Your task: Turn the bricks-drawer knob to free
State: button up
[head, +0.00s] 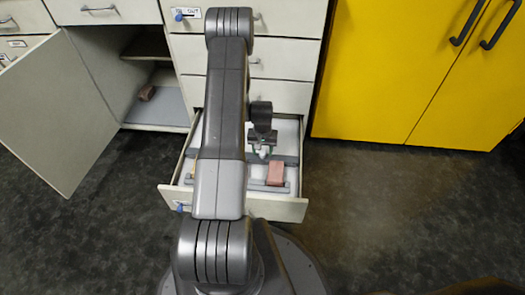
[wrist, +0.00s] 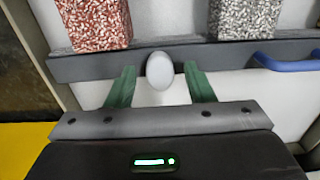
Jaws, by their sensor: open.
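The drawer (head: 278,208) holding bricks stands pulled out at the bottom of the white cabinet. A small blue knob (head: 181,207) is at the left end of its front; its turned position is too small to read. My gripper (head: 262,152) is low inside the drawer, apart from that blue knob. In the wrist view my gripper (wrist: 160,68) has its two green fingers apart, on either side of a pale oval knob (wrist: 160,71) at a dark grey bar (wrist: 225,56). I cannot tell whether they touch it.
A red speckled brick (head: 275,173) and a grey speckled brick (wrist: 247,18) are in the drawer. A blue handle (wrist: 288,63) lies at the bar's right. A cabinet door (head: 52,112) stands open at left. Yellow cupboards (head: 395,75) are at right. My arm hides part of the drawer.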

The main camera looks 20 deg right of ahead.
jog(key=c, duration=1)
jog(key=shift+n, duration=0.4)
jog(key=n, duration=0.3)
jog(key=shift+n+b, duration=0.3)
jog(key=shift+b, duration=0.1)
jog(key=n, duration=0.4)
jog(key=shift+n+b, duration=0.3)
jog(key=n, duration=0.4)
jog(key=shift+n, duration=0.3)
jog(key=shift+n+b, duration=0.3)
jog(key=shift+n, duration=1.9)
